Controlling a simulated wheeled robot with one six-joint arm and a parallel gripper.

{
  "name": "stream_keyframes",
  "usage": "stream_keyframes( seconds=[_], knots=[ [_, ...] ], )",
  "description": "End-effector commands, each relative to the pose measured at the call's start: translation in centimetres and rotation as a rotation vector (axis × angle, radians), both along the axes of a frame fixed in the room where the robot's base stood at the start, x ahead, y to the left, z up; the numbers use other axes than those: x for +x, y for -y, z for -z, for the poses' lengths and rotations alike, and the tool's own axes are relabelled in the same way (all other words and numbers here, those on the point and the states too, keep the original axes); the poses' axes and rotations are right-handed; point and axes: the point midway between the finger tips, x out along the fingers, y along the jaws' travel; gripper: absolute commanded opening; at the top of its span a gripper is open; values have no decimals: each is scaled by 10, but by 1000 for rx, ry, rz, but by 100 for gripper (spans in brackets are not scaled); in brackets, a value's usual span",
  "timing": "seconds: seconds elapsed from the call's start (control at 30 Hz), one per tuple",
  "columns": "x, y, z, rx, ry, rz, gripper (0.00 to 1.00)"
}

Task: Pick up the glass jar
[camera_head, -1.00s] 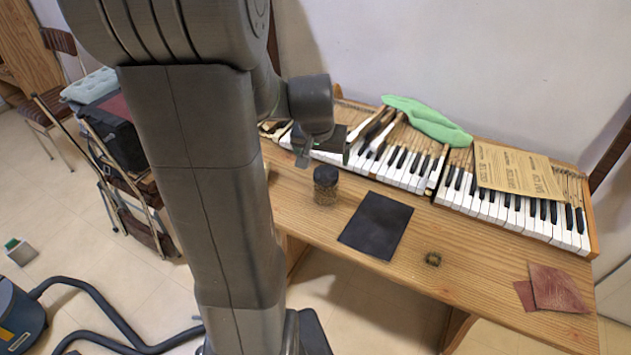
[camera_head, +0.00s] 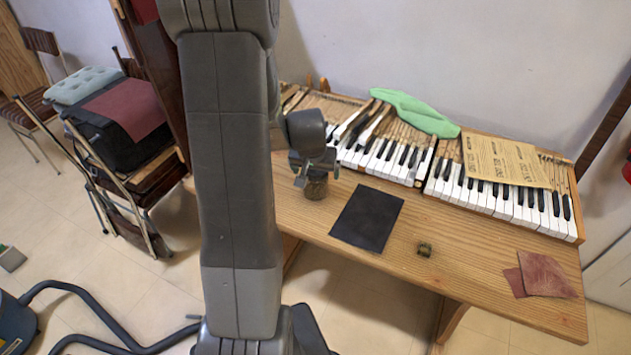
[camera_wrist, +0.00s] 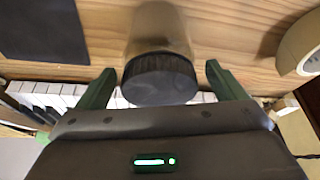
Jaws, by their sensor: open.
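The glass jar (camera_head: 316,188) stands upright on the wooden table (camera_head: 460,262), with its upper part hidden behind my gripper in the head view. In the wrist view the jar's dark ribbed lid (camera_wrist: 159,80) faces the camera, and its clear body (camera_wrist: 157,28) shows beyond it. My gripper (camera_head: 315,172) is at the top of the jar. In the wrist view my gripper (camera_wrist: 158,82) is open, with one green finger on each side of the lid. Gaps show between the lid and both fingers, so the jar is not held.
A dark flat sheet (camera_head: 367,218) lies right of the jar. Piano keyboard sections (camera_head: 500,200) line the table's back, with a green cloth (camera_head: 415,112) on top. A small brass-coloured piece (camera_head: 425,249) and reddish patches (camera_head: 545,274) lie further right. A tape roll (camera_wrist: 300,45) shows in the wrist view.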

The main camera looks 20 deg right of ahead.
Motion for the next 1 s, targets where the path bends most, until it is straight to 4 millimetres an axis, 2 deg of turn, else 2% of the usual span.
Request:
stream_keyframes(
  seconds=[0.1,0.37,0.67,0.87,1.0],
  knots=[
    [2,1,7,1,-1,0,90],
    [3,2,8,0,0,0,90],
    [3,2,8,0,0,0,32],
    [3,2,7,0,2,0,29],
    [3,2,-2,-2,5,0,29]
  ],
)
